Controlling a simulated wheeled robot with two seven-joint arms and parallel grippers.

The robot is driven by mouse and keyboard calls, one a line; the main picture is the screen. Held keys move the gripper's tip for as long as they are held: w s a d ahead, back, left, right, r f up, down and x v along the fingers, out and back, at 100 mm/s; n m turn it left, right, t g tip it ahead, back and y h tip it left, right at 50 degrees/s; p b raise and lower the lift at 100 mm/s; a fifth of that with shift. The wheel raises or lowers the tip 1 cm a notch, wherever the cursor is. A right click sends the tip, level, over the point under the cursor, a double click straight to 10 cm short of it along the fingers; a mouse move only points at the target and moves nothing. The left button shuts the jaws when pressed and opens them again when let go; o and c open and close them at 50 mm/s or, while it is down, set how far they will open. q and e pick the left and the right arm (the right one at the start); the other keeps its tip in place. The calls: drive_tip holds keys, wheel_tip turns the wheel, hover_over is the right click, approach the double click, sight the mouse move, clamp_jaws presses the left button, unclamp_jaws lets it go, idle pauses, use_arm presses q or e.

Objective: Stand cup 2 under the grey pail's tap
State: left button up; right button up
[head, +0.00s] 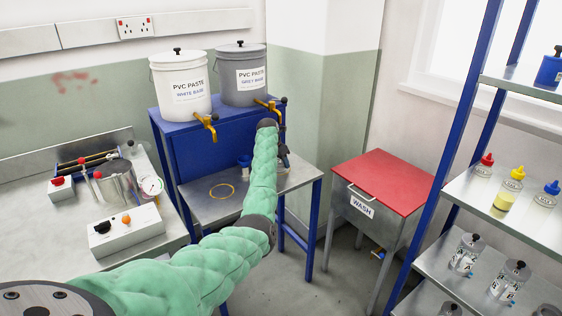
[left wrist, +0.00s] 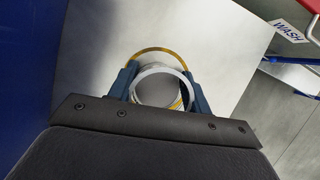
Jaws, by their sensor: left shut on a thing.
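The grey pail (head: 238,95) stands on the blue stand, with its brass tap (head: 268,104) at the front. My left gripper (left wrist: 160,90) is below this tap, mostly hidden behind my green-sleeved arm in the head view. Its blue fingers are shut on a cup (left wrist: 139,88), seen from above as a pale round rim. The cup's number is not visible. I cannot tell whether the cup touches the surface. My right gripper is not in view.
The white pail (head: 180,92) stands left of the grey one. A second yellow ring (head: 222,198) lies on the metal table (head: 205,209) below its tap (head: 209,121). The red-lidded wash bin (head: 381,183) and shelves (head: 535,210) with bottles are to the right.

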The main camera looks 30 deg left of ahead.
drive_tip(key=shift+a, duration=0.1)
use_arm(q)
drive_tip(key=o, duration=0.8)
drive_tip(key=shift+f, duration=0.1)
drive_tip(key=shift+s+r, duration=0.15)
drive_tip(key=shift+r, duration=0.4)
drive_tip(key=shift+s+a+r+b, duration=0.2)
drive_tip(key=shift+s+r+b, duration=0.1)
drive_tip(key=shift+s+r, duration=0.5)
drive_tip(key=s, duration=0.3)
drive_tip(key=s+a, duration=0.1)
drive_tip(key=s, duration=0.2)
drive_tip(key=s+a+b, duration=0.1)
drive_tip(key=s, duration=0.2)
drive_tip(key=shift+s+a+r, duration=0.1)
drive_tip(key=shift+s+a, duration=0.05)
drive_tip(key=shift+s, duration=0.05)
drive_tip(key=shift+s+a+r, duration=0.1)
drive_tip(key=shift+s+a, duration=0.05)
drive_tip(key=shift+s, duration=0.6)
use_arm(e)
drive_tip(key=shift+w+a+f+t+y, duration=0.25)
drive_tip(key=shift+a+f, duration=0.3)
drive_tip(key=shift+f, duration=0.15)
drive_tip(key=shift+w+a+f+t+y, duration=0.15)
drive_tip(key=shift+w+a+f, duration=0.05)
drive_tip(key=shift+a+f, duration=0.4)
